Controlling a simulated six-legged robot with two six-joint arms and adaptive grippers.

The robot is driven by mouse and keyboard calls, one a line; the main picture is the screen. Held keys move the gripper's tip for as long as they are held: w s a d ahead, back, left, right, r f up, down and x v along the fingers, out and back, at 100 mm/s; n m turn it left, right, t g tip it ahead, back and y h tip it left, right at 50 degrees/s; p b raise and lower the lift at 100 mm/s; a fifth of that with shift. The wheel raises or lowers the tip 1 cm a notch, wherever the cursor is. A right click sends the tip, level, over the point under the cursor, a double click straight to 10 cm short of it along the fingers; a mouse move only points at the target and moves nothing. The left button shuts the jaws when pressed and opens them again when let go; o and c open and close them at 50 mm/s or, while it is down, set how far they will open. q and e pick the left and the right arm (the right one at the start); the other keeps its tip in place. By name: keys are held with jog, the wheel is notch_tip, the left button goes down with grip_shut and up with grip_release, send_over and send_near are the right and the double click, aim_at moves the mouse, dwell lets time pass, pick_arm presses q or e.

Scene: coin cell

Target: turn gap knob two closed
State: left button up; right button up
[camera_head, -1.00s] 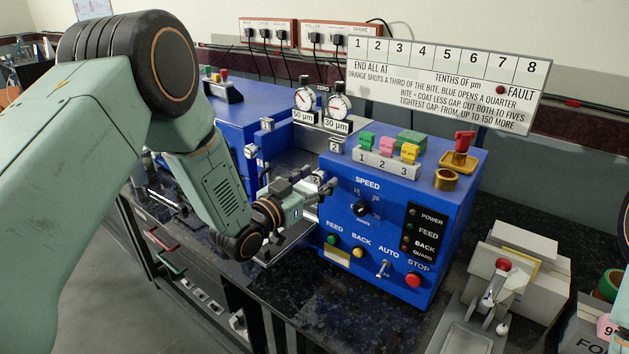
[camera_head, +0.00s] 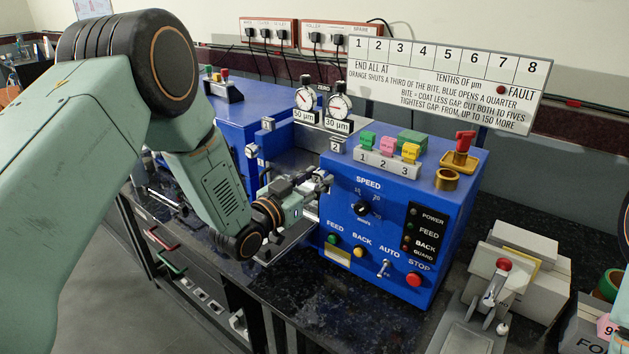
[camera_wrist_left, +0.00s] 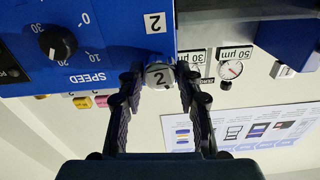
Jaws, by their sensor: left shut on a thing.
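Gap knob two is a small pale knob marked 2, at the centre of the left wrist view (camera_wrist_left: 159,77). It sits by the blue panel that bears a "2" label. My left gripper (camera_head: 318,182) is shut on the knob, with one dark finger on each side of it. In the head view the fingers largely hide the knob. The two gap gauges, labelled 50 µm (camera_head: 304,98) and 30 µm (camera_head: 339,107), stand above the machine's gap. My right gripper is not in view.
The blue control box (camera_head: 390,225) with its speed dial, buttons and lamps stands right of my gripper. A metal tray (camera_head: 287,240) lies below the gripper. A sign (camera_head: 445,85) stands behind. A grey device (camera_head: 510,270) is at the right.

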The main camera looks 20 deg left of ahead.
pick_arm(q)
jog(key=shift+m+b, duration=0.7)
jog(key=shift+m, duration=2)
jog(key=o, duration=1.2)
jog(key=shift+w+f, duration=0.1)
jog(key=shift+c, duration=0.2)
jog(key=shift+s, duration=0.2)
jog(key=v, duration=1.1)
jog(key=shift+s, duration=0.35)
jog(key=shift+a, duration=0.1)
